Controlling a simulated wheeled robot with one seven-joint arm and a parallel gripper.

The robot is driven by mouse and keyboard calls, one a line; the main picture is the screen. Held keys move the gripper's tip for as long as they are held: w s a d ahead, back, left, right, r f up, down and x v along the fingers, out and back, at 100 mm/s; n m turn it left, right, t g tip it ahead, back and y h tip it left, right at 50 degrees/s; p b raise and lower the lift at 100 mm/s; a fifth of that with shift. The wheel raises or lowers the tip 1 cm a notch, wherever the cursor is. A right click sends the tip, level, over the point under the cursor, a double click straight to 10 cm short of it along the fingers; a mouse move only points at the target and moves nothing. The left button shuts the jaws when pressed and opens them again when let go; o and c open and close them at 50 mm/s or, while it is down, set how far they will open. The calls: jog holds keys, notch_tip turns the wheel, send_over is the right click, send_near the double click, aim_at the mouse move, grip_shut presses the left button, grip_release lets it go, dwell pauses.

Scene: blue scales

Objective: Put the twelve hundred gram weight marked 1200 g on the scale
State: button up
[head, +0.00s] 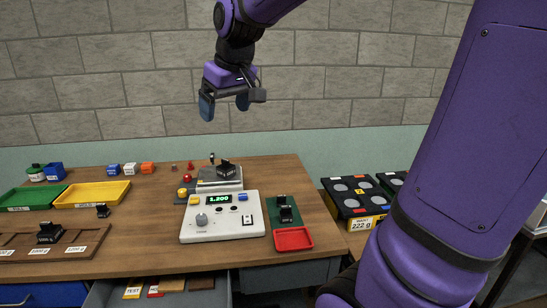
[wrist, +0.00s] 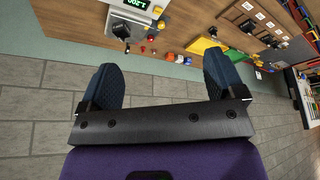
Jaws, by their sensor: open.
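A black weight (head: 227,169) sits on the pan of the scale (head: 218,187); its marking is too small to read. The scale's console (head: 222,217) has a green display showing 1.200. The weight also shows in the wrist view (wrist: 121,30), beside the display. My gripper (head: 225,105) is open and empty, raised above and apart from the weight. Both blue fingers show spread in the wrist view (wrist: 161,75), with nothing between them. A wooden rack (head: 80,237) at the left has labels including 1200 g, with no weight by that label; another black weight (head: 50,233) stands there.
Green (head: 35,198) and yellow (head: 92,193) trays lie at the left, with a small black weight (head: 103,210) nearby. Right of the console are a green mat with black weights (head: 285,211) and a red tray (head: 293,238). A black-topped crate (head: 362,222) stands farther right.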

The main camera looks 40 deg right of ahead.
jog(key=s+a+f, duration=0.2)
jog(key=s, duration=0.7)
jog(key=s+a+f, duration=0.1)
jog(key=s+f, duration=0.1)
jog(key=s, duration=0.8)
jog(key=shift+a+f+m+t, duration=0.25)
jog(key=shift+a+m+t, duration=0.15)
